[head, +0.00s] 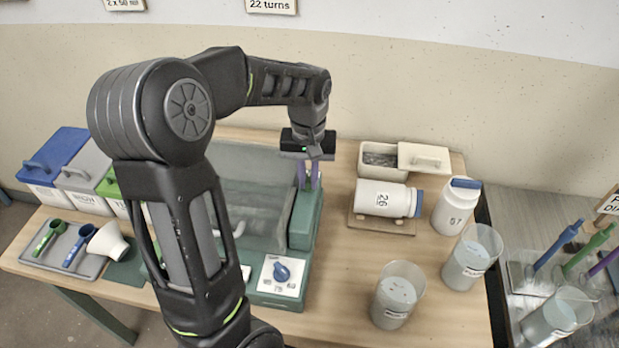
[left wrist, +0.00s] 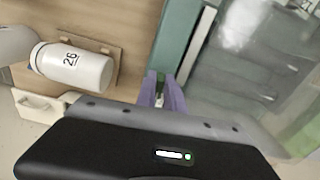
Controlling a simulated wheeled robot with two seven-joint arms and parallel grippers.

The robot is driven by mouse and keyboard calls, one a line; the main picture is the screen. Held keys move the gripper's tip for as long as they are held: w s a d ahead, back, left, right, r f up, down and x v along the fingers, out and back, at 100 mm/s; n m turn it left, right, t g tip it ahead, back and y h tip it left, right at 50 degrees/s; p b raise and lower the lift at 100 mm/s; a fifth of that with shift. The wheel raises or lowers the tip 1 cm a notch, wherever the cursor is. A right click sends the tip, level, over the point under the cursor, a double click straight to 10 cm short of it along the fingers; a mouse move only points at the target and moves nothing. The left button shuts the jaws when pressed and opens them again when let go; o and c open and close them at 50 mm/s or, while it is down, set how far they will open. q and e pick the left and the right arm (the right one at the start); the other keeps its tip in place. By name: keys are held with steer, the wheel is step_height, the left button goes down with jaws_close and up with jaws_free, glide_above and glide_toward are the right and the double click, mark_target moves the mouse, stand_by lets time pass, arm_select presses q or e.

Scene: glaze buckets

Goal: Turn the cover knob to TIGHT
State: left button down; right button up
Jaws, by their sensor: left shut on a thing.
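A blue knob (head: 282,272) sits on a white plate with small marks, too small to read, on the front of the green machine (head: 303,215). Whether this is the cover knob I cannot tell. My left gripper (head: 308,186) has purple fingers and points down at the back of the machine's right side block, away from the blue knob. In the left wrist view its fingers (left wrist: 161,92) are shut on a small dark green part (left wrist: 160,84) at the end of that block. The machine's greyish see-through cover (head: 262,180) is partly hidden by my left arm. My right gripper is not in view.
A white jar marked 26 (head: 381,198) lies on a wooden board, with another white jar (head: 456,207) beside it. Clear tubs (head: 398,294) stand at the front right. Lidded bins (head: 60,165) and a tray of scoops (head: 62,246) are at left.

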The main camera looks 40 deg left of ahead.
arm_select(q)
steer(key=shift+a+m, duration=0.1)
steer(key=shift+m, duration=0.5)
steer(key=c, duration=1.7)
jaws_free()
